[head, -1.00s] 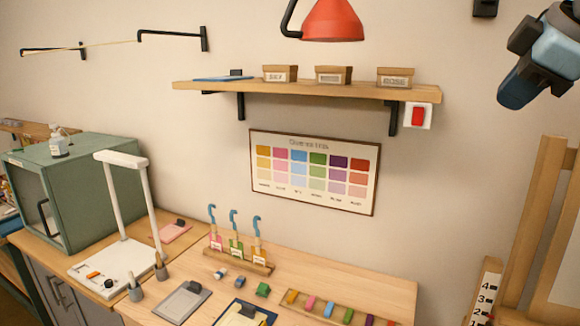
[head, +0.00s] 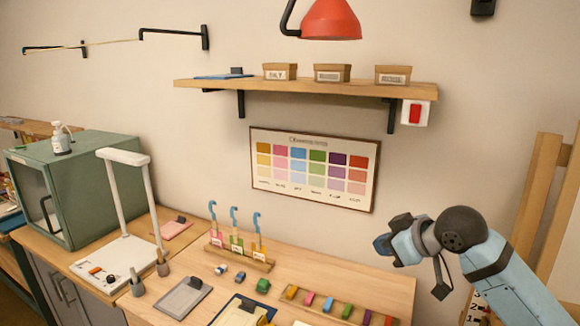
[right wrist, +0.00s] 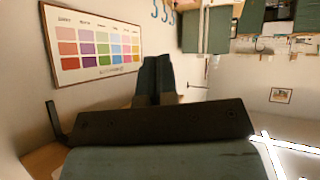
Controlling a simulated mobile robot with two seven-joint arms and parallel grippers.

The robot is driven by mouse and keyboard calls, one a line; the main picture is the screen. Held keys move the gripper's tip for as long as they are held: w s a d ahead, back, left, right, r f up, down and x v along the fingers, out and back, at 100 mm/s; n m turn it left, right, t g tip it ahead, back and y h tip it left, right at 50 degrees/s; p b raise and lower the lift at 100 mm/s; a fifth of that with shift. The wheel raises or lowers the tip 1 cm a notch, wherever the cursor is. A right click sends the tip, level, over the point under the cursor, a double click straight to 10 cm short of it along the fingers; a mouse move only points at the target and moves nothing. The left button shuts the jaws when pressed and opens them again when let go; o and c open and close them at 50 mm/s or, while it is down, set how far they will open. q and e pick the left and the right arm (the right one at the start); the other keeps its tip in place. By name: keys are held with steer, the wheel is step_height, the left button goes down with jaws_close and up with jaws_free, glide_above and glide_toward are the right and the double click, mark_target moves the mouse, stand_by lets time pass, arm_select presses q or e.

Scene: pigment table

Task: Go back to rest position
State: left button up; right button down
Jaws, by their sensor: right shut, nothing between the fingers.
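My right gripper (head: 382,245) is at the right of the head view, above the right part of the wooden worktable (head: 395,290) and in front of the wall. Its arm comes in from the lower right. In the right wrist view the two dark fingers (right wrist: 157,78) are together with nothing between them. My left gripper is in neither view.
A colour chart (head: 313,170) hangs on the wall left of the gripper. A shelf (head: 300,88) with small boxes and a red switch (head: 415,113) are above. A rack with colour blocks (head: 345,310) lies below. A wooden easel (head: 545,200) stands at the right.

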steer(key=s+a+f+m+t, duration=0.15)
steer(key=s+f, duration=0.35)
steer(key=f, duration=0.8)
steer(key=s+f+m, duration=0.3)
steer(key=s+f, duration=0.2)
steer(key=f, duration=0.7)
steer(key=s+d+f+m+h, duration=0.1)
steer(key=s+f, duration=0.6)
steer(key=s, duration=0.3)
steer(key=s+d+f+m+t+h, duration=0.1)
steer(key=s+f+h, duration=0.1)
steer(key=s+f, duration=0.5)
steer(key=s, duration=0.3)
steer(key=shift+d+f, duration=0.4)
